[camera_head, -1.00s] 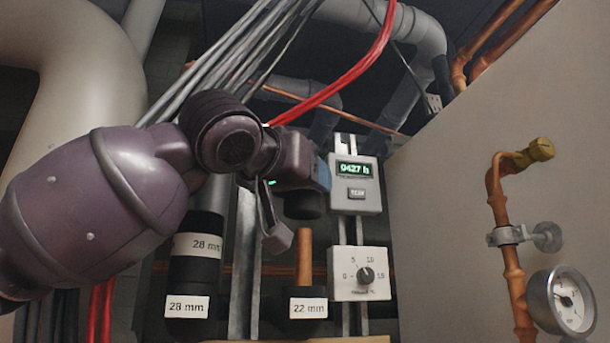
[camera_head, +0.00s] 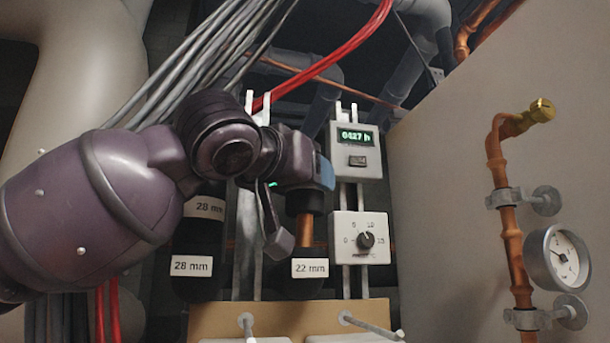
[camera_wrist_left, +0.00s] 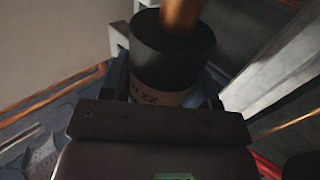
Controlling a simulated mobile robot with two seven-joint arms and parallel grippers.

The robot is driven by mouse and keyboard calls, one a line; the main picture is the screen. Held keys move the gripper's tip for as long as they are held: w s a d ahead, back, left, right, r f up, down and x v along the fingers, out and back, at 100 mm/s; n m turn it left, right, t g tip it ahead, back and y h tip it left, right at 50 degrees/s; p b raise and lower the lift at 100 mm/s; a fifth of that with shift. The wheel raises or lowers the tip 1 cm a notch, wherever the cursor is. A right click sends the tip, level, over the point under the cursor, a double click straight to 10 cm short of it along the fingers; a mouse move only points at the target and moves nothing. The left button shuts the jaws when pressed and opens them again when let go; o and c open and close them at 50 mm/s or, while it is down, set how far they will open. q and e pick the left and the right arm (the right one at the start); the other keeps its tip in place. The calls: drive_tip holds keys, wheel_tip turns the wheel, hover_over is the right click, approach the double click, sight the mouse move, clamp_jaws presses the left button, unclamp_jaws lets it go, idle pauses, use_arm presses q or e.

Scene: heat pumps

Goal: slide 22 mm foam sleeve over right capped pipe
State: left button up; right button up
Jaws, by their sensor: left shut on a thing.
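My left gripper (camera_head: 318,174) is shut on a black 22 mm foam sleeve (camera_head: 305,203), whose lower end shows under the blue fingers. In the left wrist view the sleeve (camera_wrist_left: 172,55) fills the jaws, with its 22 mm label partly hidden and upside down. The right copper pipe (camera_head: 306,230) stands upright below it. Its top seems to enter the sleeve's lower end; the cap is hidden, and how far it is inside I cannot tell. A short copper length shows above the black base piece labelled 22 mm (camera_head: 309,275). My right gripper is not in view.
To the left, a 28 mm sleeve (camera_head: 205,207) sits above another 28 mm labelled piece (camera_head: 191,266). A display box (camera_head: 356,148) and a dial box (camera_head: 360,238) stand close on the right. Grey cables (camera_head: 215,70) run behind my arm. A gauge (camera_head: 558,257) is farther right.

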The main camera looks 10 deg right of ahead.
sight(294, 203)
use_arm(q)
drive_tip(key=shift+f+b, duration=0.3)
drive_tip(key=shift+f, duration=0.2)
drive_tip(key=shift+f+b, duration=0.65)
drive_tip(key=shift+f, duration=0.2)
drive_tip(key=shift+f+b, duration=0.4)
drive_tip(key=shift+f, duration=0.2)
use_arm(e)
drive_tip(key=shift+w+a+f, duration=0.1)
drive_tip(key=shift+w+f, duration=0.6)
